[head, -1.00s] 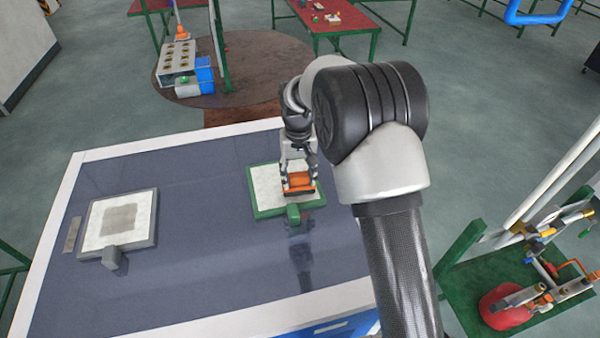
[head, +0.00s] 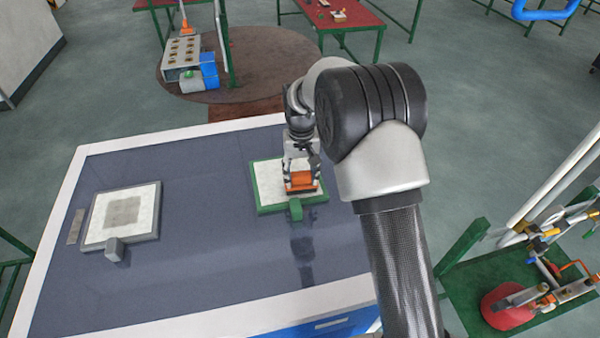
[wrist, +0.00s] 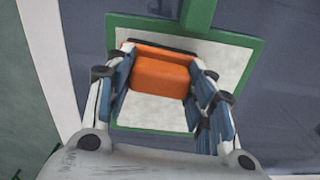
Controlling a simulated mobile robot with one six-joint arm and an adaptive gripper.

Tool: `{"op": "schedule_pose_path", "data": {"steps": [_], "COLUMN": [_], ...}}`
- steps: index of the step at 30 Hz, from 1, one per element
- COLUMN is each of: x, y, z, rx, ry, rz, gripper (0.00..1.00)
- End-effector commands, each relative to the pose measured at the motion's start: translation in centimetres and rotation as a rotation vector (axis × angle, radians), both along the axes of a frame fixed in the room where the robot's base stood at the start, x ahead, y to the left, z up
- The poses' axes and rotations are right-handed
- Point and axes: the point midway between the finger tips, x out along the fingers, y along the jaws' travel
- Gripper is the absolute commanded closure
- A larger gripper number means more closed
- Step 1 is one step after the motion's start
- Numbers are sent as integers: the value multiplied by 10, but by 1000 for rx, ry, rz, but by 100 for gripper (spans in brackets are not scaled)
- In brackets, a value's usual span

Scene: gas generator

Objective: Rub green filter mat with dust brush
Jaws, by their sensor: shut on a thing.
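The green filter mat (head: 262,201) lies on the dark tabletop, a white pad in a green frame with a green tab at its near edge. In the wrist view its green frame (wrist: 245,68) surrounds the white pad. My gripper (head: 301,178) is shut on the dust brush (head: 302,182), an orange block with a dark underside. It holds the brush over the right part of the white pad. The orange brush body (wrist: 160,76) sits between my fingers in the wrist view. Whether its underside touches the pad cannot be told.
A grey-framed filter mat (head: 121,215) with a grey patch lies at the table's left. A small grey plate (head: 75,226) is beside it. The tabletop (head: 200,240) between the mats is clear. A red valve assembly (head: 508,303) stands at the right, beyond the table.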

Motion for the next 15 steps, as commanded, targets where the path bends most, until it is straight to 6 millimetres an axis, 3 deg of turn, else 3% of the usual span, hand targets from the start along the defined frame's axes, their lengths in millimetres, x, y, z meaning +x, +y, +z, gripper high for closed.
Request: {"op": "schedule_pose_path", "data": {"steps": [2, 5, 15], "x": [-2, -2, -6], "y": [-2, -3, -7], "z": [5, 30, 57], "rx": [0, 0, 0], "ry": [3, -2, 1], "rz": [-1, -1, -2], "gripper": [73, 73, 73]}}
